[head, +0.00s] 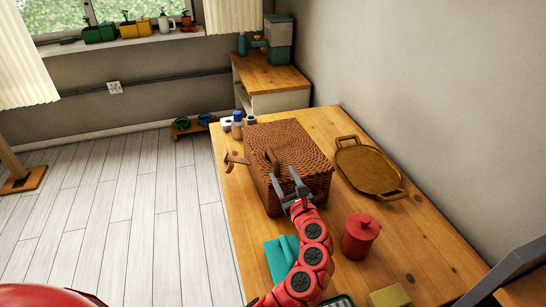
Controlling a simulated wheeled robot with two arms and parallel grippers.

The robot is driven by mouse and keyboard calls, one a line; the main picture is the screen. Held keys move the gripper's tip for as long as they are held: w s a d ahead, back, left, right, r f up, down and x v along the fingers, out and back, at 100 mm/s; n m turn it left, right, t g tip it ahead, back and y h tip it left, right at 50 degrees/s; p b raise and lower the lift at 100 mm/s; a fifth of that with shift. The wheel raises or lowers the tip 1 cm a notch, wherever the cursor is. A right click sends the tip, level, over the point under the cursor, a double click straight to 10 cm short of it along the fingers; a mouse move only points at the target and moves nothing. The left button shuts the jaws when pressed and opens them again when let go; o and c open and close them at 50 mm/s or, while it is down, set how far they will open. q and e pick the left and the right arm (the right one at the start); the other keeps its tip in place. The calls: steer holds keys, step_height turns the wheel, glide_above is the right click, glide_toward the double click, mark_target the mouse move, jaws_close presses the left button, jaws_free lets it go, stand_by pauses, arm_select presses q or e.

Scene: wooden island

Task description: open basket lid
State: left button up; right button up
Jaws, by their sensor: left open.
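A brown wicker basket (316,187) stands on the wooden island (236,210). Its woven lid (290,138) lies on top and looks shut. A brown strap or handle (235,160) sticks out from the basket's left side, and another brown piece (272,158) shows by the near part of the lid. My left gripper (284,177) is open, its grey fingers pointing at the basket's near side. It covers part of that side, and I cannot tell whether the fingers touch it. My right gripper is not in view.
A round wooden tray (368,168) lies right of the basket. A red lidded canister (360,238) stands nearer, right of my left arm. A teal cloth (280,258) lies left of the arm. A yellowish block (389,297) sits at the near edge. Small bottles (237,122) stand behind the basket.

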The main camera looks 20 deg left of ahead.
mark_target(273, 158)
arm_select(q)
steer(key=x, duration=0.9)
steer(key=shift+w+a, duration=0.1)
steer(key=shift+w, duration=0.1)
jaws_close()
stand_by(1.0)
